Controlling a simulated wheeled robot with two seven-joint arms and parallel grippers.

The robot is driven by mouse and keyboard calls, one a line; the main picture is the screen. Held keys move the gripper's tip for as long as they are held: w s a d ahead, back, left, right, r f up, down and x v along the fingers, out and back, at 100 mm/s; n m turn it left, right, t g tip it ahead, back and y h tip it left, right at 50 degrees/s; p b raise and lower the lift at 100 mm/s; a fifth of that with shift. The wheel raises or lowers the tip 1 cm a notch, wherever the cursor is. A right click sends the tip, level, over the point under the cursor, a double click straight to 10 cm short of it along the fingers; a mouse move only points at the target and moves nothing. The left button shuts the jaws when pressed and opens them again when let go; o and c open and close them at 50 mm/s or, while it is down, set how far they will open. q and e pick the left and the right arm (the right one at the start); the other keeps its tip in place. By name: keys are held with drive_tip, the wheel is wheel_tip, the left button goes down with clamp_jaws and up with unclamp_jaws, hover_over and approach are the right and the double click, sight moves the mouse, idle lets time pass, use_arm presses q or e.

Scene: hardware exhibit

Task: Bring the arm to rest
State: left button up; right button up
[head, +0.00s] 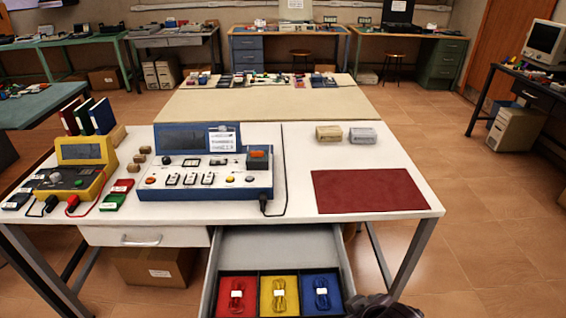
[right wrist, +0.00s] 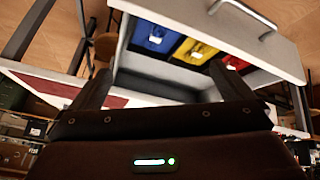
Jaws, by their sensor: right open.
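My right gripper (right wrist: 160,62) is open, with nothing between its two dark fingers in the right wrist view. A dark part of it (head: 372,305) shows at the bottom edge of the head view, beside the right wall of the open drawer (head: 346,262). In the right wrist view the drawer (right wrist: 262,62) lies beyond the fingers. It has a red compartment (head: 237,312), a yellow compartment (head: 279,312) and a blue compartment (head: 321,311), each with a coiled cable of the same colour. My left gripper is not in view.
The white table (head: 300,180) carries a blue instrument (head: 205,193), a yellow meter (head: 85,152), a dark red mat (head: 367,191) and two small boxes near the back. The closed drawer (head: 144,237) is at left. Open floor (head: 480,240) lies right of the table.

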drive_tip(key=s+d+f+m+g+h, duration=0.1)
drive_tip(key=s+d+m+g, duration=0.25)
drive_tip(key=s+d, duration=0.35)
drive_tip(key=s+a+f, duration=0.1)
drive_tip(key=s+f, duration=0.2)
drive_tip(key=f, duration=3)
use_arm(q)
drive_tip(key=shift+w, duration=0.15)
use_arm(e)
drive_tip(key=s+d+f+g, duration=0.2)
drive_tip(key=s+d+f, duration=0.1)
drive_tip(key=s+f, duration=1.2)
drive_tip(key=s, duration=0.4)
drive_tip(key=shift+f, duration=0.2)
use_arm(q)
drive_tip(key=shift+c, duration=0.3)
